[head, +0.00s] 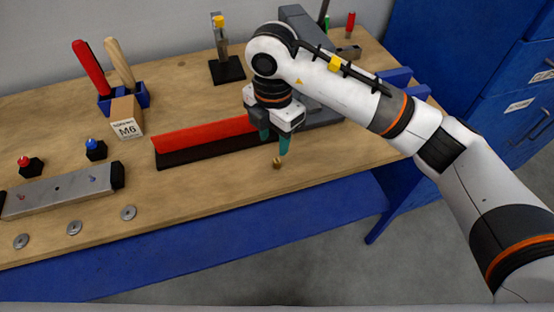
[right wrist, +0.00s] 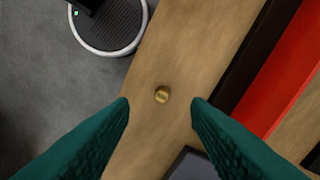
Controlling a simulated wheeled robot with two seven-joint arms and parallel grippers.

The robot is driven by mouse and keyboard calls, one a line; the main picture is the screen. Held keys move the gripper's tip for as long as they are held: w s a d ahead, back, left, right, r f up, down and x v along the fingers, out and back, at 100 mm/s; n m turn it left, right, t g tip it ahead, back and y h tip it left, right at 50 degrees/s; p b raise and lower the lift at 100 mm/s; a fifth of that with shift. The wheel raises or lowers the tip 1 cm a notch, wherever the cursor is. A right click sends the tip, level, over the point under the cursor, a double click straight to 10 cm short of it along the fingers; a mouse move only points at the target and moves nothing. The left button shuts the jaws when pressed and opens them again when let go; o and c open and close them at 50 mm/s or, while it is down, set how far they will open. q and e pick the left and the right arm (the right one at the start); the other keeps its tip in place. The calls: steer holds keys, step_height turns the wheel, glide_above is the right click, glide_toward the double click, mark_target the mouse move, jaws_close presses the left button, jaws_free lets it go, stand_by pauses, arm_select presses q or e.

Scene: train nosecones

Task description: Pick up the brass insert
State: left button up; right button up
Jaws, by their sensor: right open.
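The brass insert (head: 277,163) is a small gold-coloured piece on the wooden bench near its front edge. In the right wrist view the brass insert (right wrist: 162,95) lies on the wood, between and slightly beyond my green fingertips. My right gripper (head: 274,144) points down just above it, fingers apart and nothing between them. The right wrist view also shows both fingers of this gripper (right wrist: 160,103) spread to either side of the insert, not touching it. My left gripper is in neither view.
A red and black bar (head: 205,136) lies just behind the insert. A small M6 box (head: 126,118), a metal plate (head: 60,191) and several washers (head: 74,228) are to the left. A grey machine base (head: 318,112) stands behind the gripper. The bench's front edge is close.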

mark_target(277, 160)
step_height(277, 160, down, 3)
steer(key=shift+r, duration=0.15)
steer(key=f, duration=0.1)
steer(key=f+p, duration=0.1)
steer(key=f, duration=0.2)
steer(key=shift+w+d+f+p, duration=0.1)
steer(key=shift+w+d+p, duration=0.2)
steer(key=shift+w+p, duration=0.1)
steer(key=shift+f, duration=0.45)
jaws_close()
